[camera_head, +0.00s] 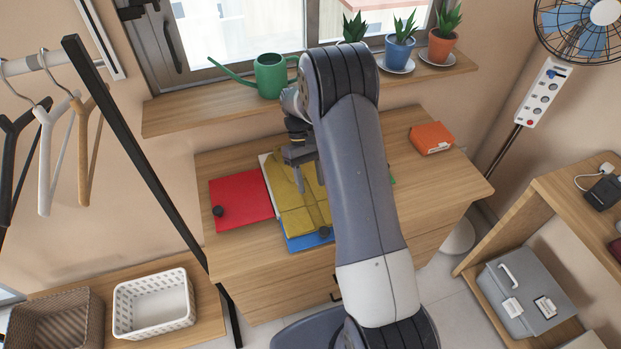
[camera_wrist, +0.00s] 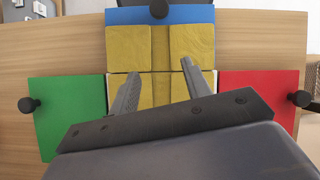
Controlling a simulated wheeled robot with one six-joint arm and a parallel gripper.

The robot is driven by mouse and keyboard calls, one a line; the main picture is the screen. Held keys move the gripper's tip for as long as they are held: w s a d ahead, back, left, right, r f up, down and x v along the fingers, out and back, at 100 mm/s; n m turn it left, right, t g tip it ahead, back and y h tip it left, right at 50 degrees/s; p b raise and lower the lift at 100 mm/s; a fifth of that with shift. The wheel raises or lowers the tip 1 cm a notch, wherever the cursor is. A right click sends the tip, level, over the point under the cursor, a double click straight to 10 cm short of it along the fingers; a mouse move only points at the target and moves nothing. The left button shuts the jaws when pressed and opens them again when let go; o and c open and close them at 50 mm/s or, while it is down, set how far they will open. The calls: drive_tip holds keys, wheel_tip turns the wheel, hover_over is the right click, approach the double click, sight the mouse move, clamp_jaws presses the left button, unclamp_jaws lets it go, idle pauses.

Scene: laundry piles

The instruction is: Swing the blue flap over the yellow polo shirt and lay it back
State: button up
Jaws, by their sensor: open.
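The yellow polo shirt (camera_head: 293,222) lies as a folded strip on the folding board; it also shows in the wrist view (camera_wrist: 131,45). The blue flap (camera_head: 303,243) lies flat at the board's front edge, under the shirt's near end. In the wrist view the blue flap (camera_wrist: 120,16) is at the top, with a black knob (camera_wrist: 159,8) on its outer edge. My gripper (camera_head: 310,184) is open and empty above the shirt. In the wrist view its fingers (camera_wrist: 160,68) point toward the blue flap, apart from its knob. My arm hides the shirt's right side in the head view.
The red flap (camera_head: 240,199) and green flap (camera_wrist: 70,116) lie open flat on either side, each with a black knob. An orange box (camera_head: 432,138) sits at the dresser's back right. A green watering can (camera_head: 271,76) and potted plants stand on the sill behind.

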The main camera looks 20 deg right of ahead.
drive_tip(key=shift+o, duration=0.2)
drive_tip(key=b+v, duration=0.1)
drive_tip(key=v, duration=1)
drive_tip(key=shift+f, duration=0.15)
drive_tip(key=s+f+p, duration=0.1)
drive_tip(key=s+f, duration=0.8)
drive_tip(key=shift+s+f, duration=0.15)
drive_tip(key=shift+s, duration=0.1)
idle(0.4)
drive_tip(key=shift+w+d, duration=0.1)
drive_tip(key=shift+w, duration=0.05)
